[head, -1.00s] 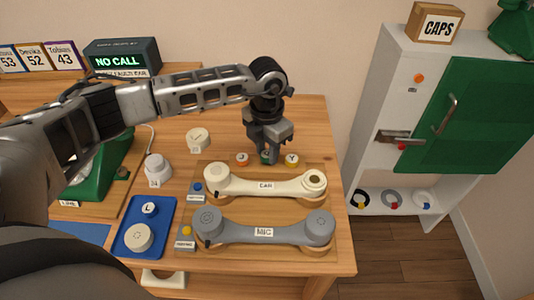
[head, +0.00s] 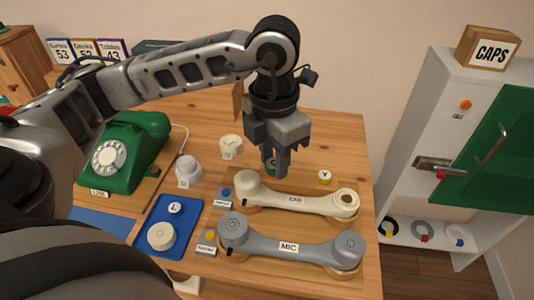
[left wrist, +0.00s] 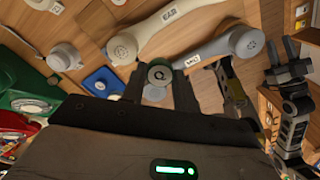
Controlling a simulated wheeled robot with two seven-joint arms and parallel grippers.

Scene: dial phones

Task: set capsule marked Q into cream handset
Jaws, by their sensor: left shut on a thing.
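The cream handset (head: 297,200), labelled EAR, lies across the table with a round cap on its left end and a dark round opening at its right end. It also shows in the left wrist view (left wrist: 150,35). In the head view the fingers partly cover the capsule. I cannot tell how far it is above the table. A dark gripper-like shape (left wrist: 285,62), perhaps my right gripper, shows in the left wrist view.
The grey MIC handset (head: 290,246) lies in front of the cream one. White caps (head: 188,171), a blue tray (head: 148,238) and a green dial phone (head: 130,152) are left. A cabinet (head: 440,130) stands right.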

